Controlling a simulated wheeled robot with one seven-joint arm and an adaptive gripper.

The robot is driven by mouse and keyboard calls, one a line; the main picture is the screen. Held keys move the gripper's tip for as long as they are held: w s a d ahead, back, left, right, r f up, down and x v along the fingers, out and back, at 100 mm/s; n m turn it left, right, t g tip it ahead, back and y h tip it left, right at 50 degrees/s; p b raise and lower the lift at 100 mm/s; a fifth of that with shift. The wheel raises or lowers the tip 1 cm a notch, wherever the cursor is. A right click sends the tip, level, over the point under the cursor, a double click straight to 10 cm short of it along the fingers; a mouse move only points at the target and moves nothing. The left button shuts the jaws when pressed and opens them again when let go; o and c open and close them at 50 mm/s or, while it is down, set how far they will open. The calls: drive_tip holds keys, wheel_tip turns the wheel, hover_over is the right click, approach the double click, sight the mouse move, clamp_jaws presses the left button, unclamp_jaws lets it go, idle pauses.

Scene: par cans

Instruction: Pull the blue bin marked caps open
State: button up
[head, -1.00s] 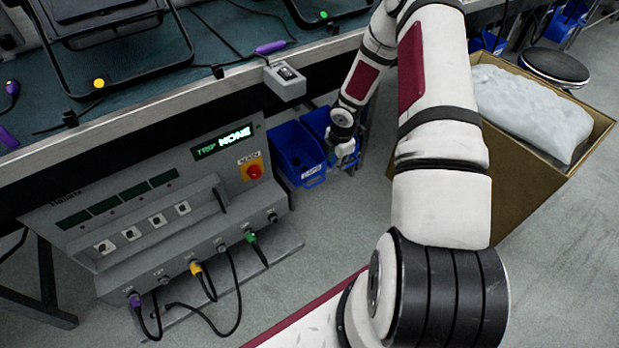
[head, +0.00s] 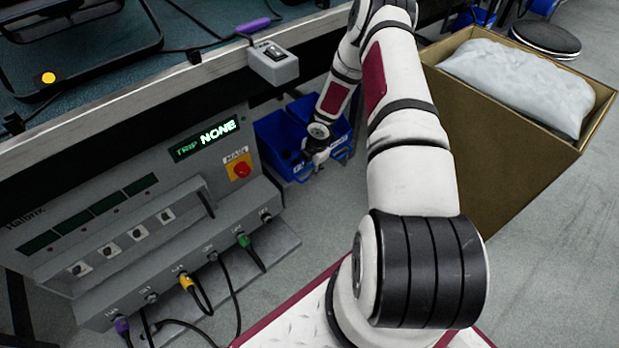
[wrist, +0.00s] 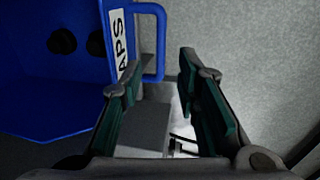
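A blue bin (wrist: 45,100) with a white label reading "APS" (wrist: 122,42) fills the left of the wrist view. It has a blue loop handle (wrist: 158,45) at its front, and two dark round pieces (wrist: 80,42) show inside. In the head view the labelled blue bin (head: 274,142) sits under the bench, right of the grey panel. My gripper (wrist: 161,68) is open, its two fingers apart with nothing gripped. The handle lies ahead of the gap, near the left fingertip; I cannot tell whether they touch. In the head view my gripper (head: 322,157) is at the bin's front right.
A second blue bin (head: 338,128) stands right of the first, partly behind my arm. A grey control panel (head: 130,225) with cables is close on the left. A cardboard box (head: 480,130) holding a pale bag stands right. Grey floor lies in front of the bins.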

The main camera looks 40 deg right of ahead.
drive_tip(key=shift+w+f+b, duration=0.2)
drive_tip(key=shift+f+b, duration=0.2)
drive_tip(key=shift+f, duration=0.8)
drive_tip(key=shift+w+f+b, duration=0.2)
drive_tip(key=shift+f+b, duration=0.2)
drive_tip(key=shift+f, duration=0.75)
clamp_jaws()
